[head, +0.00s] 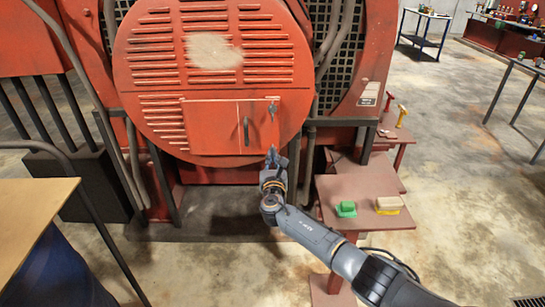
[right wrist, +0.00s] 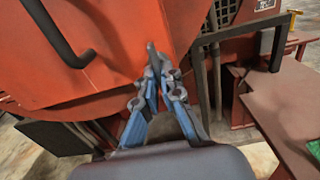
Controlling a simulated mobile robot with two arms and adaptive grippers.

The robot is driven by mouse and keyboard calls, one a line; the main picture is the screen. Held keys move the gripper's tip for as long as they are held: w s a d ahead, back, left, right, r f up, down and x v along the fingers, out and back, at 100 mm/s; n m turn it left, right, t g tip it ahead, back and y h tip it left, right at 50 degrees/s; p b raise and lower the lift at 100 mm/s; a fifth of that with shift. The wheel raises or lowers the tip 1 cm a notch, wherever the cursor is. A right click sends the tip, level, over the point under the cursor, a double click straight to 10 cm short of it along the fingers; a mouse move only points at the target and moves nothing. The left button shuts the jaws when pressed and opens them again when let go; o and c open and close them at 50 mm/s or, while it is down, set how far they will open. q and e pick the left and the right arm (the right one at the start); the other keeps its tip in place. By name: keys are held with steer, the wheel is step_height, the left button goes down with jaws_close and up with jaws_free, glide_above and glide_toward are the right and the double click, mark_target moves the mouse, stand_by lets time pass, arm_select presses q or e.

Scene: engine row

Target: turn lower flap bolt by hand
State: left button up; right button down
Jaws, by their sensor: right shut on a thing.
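The red flap (head: 215,128) is a rectangular door low on the round louvred engine cover, and it looks closed. A dark upper bolt (head: 272,108) sits near its upper right corner. My right gripper (head: 273,158) is at the flap's lower right corner. In the right wrist view its blue-grey fingers (right wrist: 158,82) are closed together around the small grey lower flap bolt (right wrist: 151,50), whose end sticks up beyond the fingertips. The rest of the bolt is hidden by the fingers. My left gripper is not in view.
A black bar handle (head: 246,131) stands out from the flap, left of my right gripper. A small red-brown table (head: 352,218) on the right holds a green brush-like block (head: 346,209) and a yellow-and-tan one (head: 388,206). A wooden-topped bench (head: 35,220) stands at left.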

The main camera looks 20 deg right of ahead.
steer(key=shift+w+d+r, duration=0.15)
steer(key=shift+d+r, duration=0.1)
steer(key=shift+r, duration=0.3)
steer(key=c, duration=1.5)
jaws_free()
steer(key=shift+w+f, duration=0.2)
steer(key=shift+w, duration=0.1)
steer(key=shift+s+f, duration=0.15)
steer(key=v, duration=1.2)
steer(key=shift+a+f, duration=0.1)
